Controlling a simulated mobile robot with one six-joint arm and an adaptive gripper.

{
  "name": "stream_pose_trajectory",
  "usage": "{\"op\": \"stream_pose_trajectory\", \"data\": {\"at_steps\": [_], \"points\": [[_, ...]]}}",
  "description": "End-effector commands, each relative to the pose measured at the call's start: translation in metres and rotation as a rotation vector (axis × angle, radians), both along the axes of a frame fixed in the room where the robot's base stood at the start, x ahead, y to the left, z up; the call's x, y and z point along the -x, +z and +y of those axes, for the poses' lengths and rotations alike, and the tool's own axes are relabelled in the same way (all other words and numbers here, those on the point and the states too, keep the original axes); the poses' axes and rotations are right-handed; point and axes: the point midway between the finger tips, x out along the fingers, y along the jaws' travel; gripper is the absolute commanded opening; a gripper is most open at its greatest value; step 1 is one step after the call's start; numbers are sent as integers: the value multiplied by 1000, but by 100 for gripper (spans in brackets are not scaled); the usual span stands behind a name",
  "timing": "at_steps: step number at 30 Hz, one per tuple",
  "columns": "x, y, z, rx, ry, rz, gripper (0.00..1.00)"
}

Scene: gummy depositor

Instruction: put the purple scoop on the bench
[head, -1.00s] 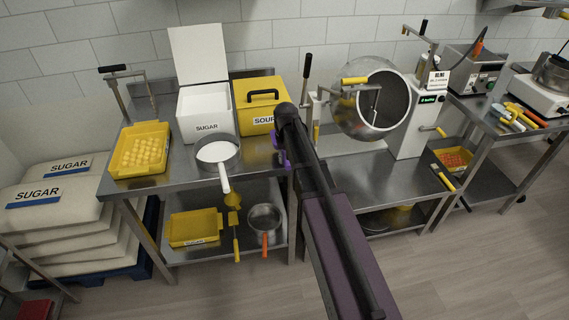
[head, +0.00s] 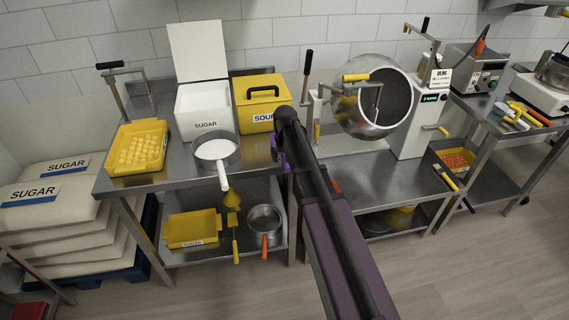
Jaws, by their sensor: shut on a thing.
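My arm reaches up through the middle of the head view, its front joint over the right end of the left steel bench (head: 178,182). My gripper (head: 283,158) is mostly hidden behind that arm. It is shut on the purple scoop (head: 274,144), of which only small purple parts show left of the arm, by the bench's right edge. The scoop's bowl and handle cannot be told apart. Whether it touches the bench top cannot be seen.
The bench holds a yellow tray (head: 119,168), a sugar bin (head: 203,122), a yellow box (head: 258,112) and a white-filled pan (head: 222,164). Bare steel shows between tray and pan and right of the pan. A round drum machine (head: 352,118) stands right of my arm.

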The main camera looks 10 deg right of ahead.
Motion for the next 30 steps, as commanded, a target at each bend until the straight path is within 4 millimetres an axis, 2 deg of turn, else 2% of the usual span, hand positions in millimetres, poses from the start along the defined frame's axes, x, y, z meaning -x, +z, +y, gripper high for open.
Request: {"op": "stream_pose_trajectory", "data": {"at_steps": [11,12,15,30], "points": [[0,-3,0,0,0,0,0],[0,-3,0,0,0,0,34],[0,-2,0,0,-1,0,64],[0,0,-1,0,-1,0,65]]}}
